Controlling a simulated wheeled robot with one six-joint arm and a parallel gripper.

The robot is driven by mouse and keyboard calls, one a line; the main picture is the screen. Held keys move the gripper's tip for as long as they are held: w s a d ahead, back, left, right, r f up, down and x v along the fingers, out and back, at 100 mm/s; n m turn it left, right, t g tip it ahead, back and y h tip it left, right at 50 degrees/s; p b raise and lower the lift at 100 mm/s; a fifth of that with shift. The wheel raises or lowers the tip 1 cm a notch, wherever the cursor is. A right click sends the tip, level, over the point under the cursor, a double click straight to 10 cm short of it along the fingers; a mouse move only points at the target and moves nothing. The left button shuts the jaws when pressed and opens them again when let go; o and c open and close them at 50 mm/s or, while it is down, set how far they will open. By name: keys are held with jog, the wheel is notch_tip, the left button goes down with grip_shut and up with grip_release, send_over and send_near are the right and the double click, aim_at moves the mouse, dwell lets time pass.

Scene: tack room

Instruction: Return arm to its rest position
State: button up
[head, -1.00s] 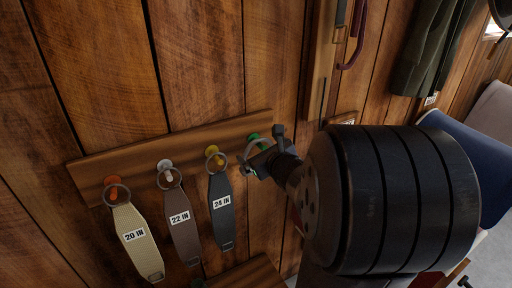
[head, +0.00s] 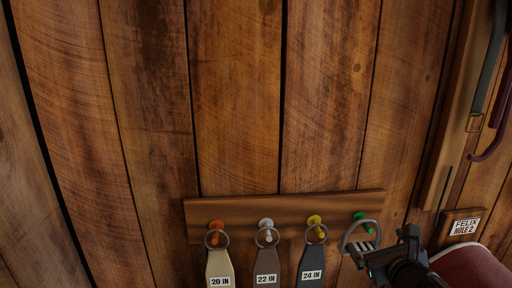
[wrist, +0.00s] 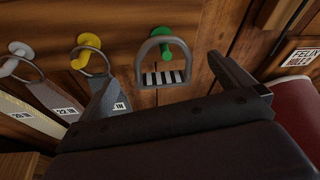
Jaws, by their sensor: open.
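My gripper (head: 388,256) is open at the lower right of the head view, just right of and below a grey metal stirrup iron (head: 346,236). The stirrup hangs on the green peg (head: 364,219) at the right end of a wooden peg rail (head: 285,207). In the wrist view the stirrup (wrist: 146,59) hangs from the green peg (wrist: 166,47), its ridged tread low, between and beyond my gripper's two spread fingers (wrist: 166,82). Nothing is held. Most of my arm is outside the head view.
Leather straps on rings hang from the orange (head: 216,225), white (head: 266,224) and yellow (head: 314,221) pegs, labelled 20 IN, 22 IN and 24 IN. A sign (head: 465,226) reads FELIX HOLE 2, with a red rounded thing (head: 470,268) below it. The plank wall above is bare.

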jog(key=x, duration=1)
jog(key=shift+w+a+f+b, duration=0.2)
jog(key=shift+w+b, duration=0.1)
jog(key=shift+w, duration=0.05)
